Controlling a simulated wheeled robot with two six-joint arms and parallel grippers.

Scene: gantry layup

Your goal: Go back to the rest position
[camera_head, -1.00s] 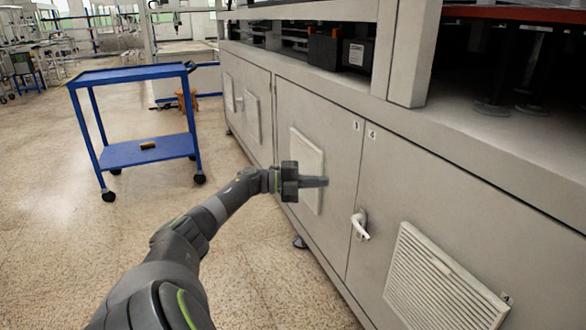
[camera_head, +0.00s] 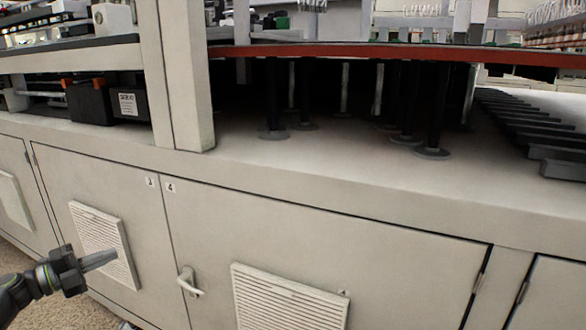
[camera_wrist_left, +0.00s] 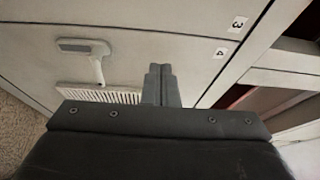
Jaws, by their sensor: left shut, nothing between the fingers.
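My left gripper (camera_head: 98,260) is at the lower left of the head view, in front of the vented cabinet door marked 3. Its fingers are shut with nothing between them. In the left wrist view the closed fingers (camera_wrist_left: 161,84) point toward the cabinet front, with the door handle (camera_wrist_left: 92,58) to their left. I cannot tell whether the fingertips touch anything, but nothing is held. My right gripper is not in view.
A long grey cabinet fills the view, with a white door handle (camera_head: 188,282) and a vent grille (camera_head: 288,298). Above it are a light upright post (camera_head: 186,75), a black box (camera_head: 90,103) and a red-edged table (camera_head: 400,54). Speckled floor (camera_head: 60,310) shows at the lower left.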

